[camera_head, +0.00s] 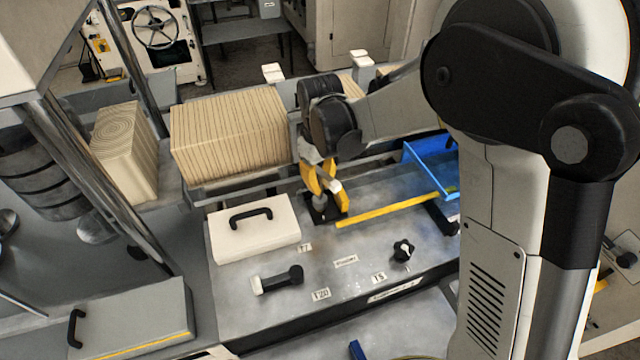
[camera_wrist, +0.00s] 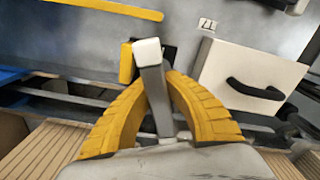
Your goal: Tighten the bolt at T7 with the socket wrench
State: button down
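My gripper (camera_head: 322,180) has yellow fingers and points down over the back of the grey bench. In the wrist view its fingers (camera_wrist: 157,88) close in around a grey metal bar (camera_wrist: 151,72), which looks like the socket wrench. A pale part of it shows between the fingers in the head view (camera_head: 334,186). Just below is a black square base (camera_head: 338,211) with yellow beside it; I cannot tell whether the tool touches it. No bolt is clearly visible.
A white box with a black handle (camera_head: 240,238) sits left of the T7 label. A black-and-white handle (camera_head: 270,282) and a black knob (camera_head: 402,252) are at the front. A yellow bar (camera_head: 388,210) and a blue tray (camera_head: 428,170) are right.

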jog(key=shift+f+b, duration=0.4)
jog(key=shift+b, duration=0.3)
dwell(1.1)
dwell(0.3)
jog(key=shift+f+m+b, duration=0.1)
jog(key=shift+m+b, duration=0.2)
jog(key=shift+m, duration=2)
jog(key=shift+m+b, duration=0.5)
jog(key=shift+m, duration=0.6)
